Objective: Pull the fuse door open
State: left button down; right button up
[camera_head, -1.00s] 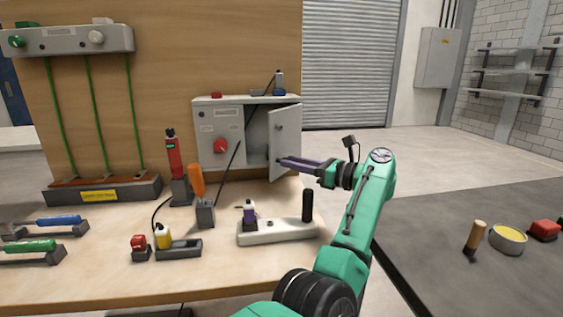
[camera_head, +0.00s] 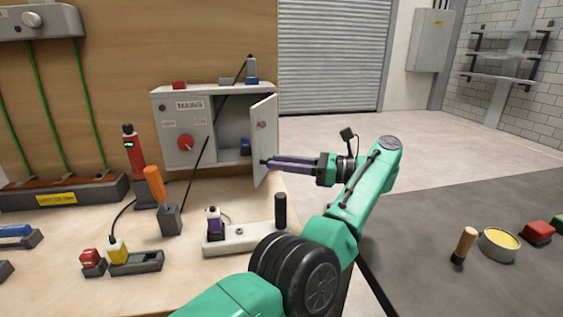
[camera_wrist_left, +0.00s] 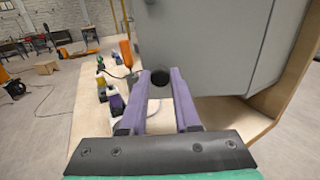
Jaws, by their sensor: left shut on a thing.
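The grey fuse box labelled MAINS (camera_head: 185,122) stands at the back of the wooden bench. Its fuse door (camera_head: 264,125) is hinged on the right and stands open, swung out towards me, with the dark inside showing. My left gripper (camera_head: 266,163) reaches in from the right to the lower part of the door. In the left wrist view, the fingers of my left gripper (camera_wrist_left: 162,80) are closed around a dark round knob (camera_wrist_left: 160,77) on the grey door. The knob is mostly hidden in the head view. My right gripper is not in view.
A red switch knob (camera_head: 185,142) is on the box front. A red tester (camera_head: 133,150), an orange-handled tool (camera_head: 155,184) and a white base with a black post (camera_head: 245,239) stand in front. A dark table (camera_head: 410,245) is at the right.

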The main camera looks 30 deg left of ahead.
pick_arm(q)
jog(key=c, duration=0.6)
grip_release()
jog(key=shift+f, duration=0.3)
jog(key=shift+r, duration=0.1)
notch_tip(320, 180, up, 8)
jog(key=p, duration=0.4)
jog(key=shift+f, duration=0.25)
notch_tip(320, 180, up, 12)
jog(key=r+p, duration=0.1)
jog(key=p, duration=1.2)
send_over(259, 131)
jog(key=v, duration=0.5)
jog(key=shift+d+f, duration=0.1)
jog(key=shift+f, duration=0.15)
